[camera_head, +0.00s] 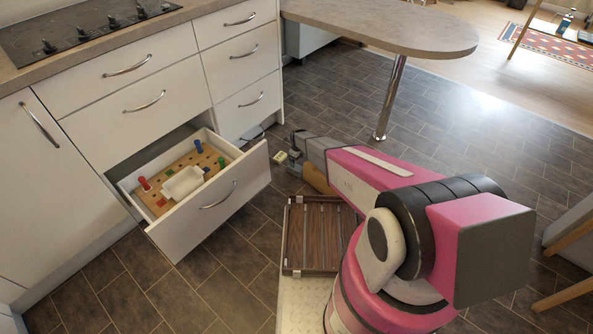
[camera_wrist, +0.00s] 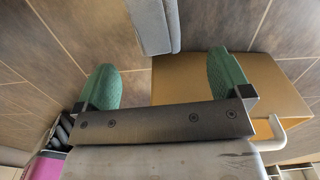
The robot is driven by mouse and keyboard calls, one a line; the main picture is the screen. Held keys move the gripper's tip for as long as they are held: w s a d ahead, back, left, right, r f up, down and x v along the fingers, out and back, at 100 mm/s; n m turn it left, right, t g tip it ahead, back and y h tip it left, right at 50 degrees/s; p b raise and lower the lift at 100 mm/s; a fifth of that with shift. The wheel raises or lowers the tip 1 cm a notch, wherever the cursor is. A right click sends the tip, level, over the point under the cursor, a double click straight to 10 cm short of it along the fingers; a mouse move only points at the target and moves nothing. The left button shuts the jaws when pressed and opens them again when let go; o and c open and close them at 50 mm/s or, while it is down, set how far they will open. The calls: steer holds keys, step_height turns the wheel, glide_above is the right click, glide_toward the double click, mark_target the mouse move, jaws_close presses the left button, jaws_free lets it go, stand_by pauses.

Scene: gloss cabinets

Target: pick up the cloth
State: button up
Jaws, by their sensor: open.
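My gripper (camera_wrist: 165,80) is open, with its two green fingertips far apart and nothing between them in the wrist view. A grey, folded-looking thing (camera_wrist: 154,25) lies beyond the fingertips at the top of that view, apart from them. It may be the cloth, but I cannot tell for certain. In the head view my gripper (camera_head: 296,150) is low over the floor, right of the open drawer, and its fingers are hard to make out. No cloth is clearly seen in the head view.
The open drawer (camera_head: 216,200) holds a wooden peg board (camera_head: 158,202) and a white tray (camera_head: 182,183). A small yellowish object (camera_head: 280,157) is beside my gripper. A tan box-like thing (camera_wrist: 270,95) is near the right fingertip. A table leg (camera_head: 389,100) stands behind; dark floor tiles lie clear around it.

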mark_target(297, 168)
steer(key=f, duration=0.8)
steer(key=shift+s+a, duration=0.1)
steer(key=shift+a, duration=0.1)
steer(key=c, duration=1)
